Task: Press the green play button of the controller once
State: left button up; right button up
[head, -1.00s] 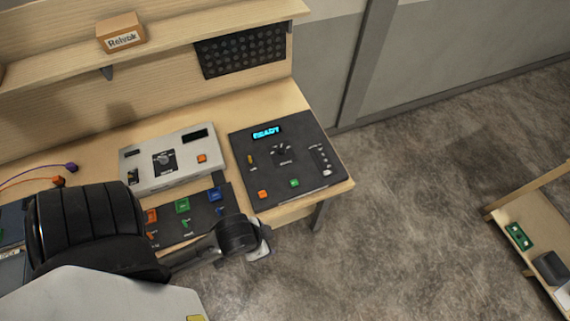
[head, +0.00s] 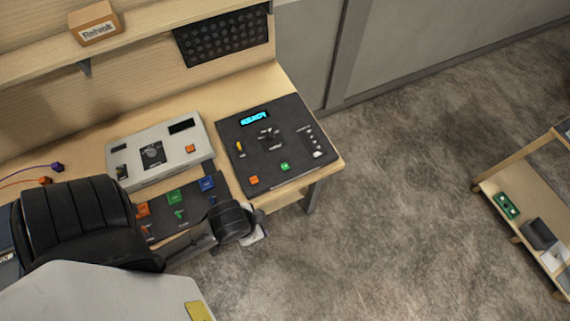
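The controller (head: 231,139) is a black box on the bench's right end, with a lit cyan display (head: 254,118) that is blurred. Its green button (head: 285,167) sits near the front edge, right of an orange button (head: 254,180). It is uncovered, and no gripper touches it. An arm of mine comes in from the lower left, so I take it as the left. Its end (head: 240,224) hangs in front of the bench, below and left of the controller in the picture. Its fingers cannot be made out. No other arm shows.
A grey box with a dial (head: 165,170) stands left of the controller. A dark panel (head: 154,221) with orange, green and blue buttons lies in front of it, partly behind my arm. A shelf above holds a carton (head: 95,24). A low table (head: 525,185) stands at right; open floor lies between.

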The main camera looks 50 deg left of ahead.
pick_arm(q)
grip_shut()
dwell(1.4)
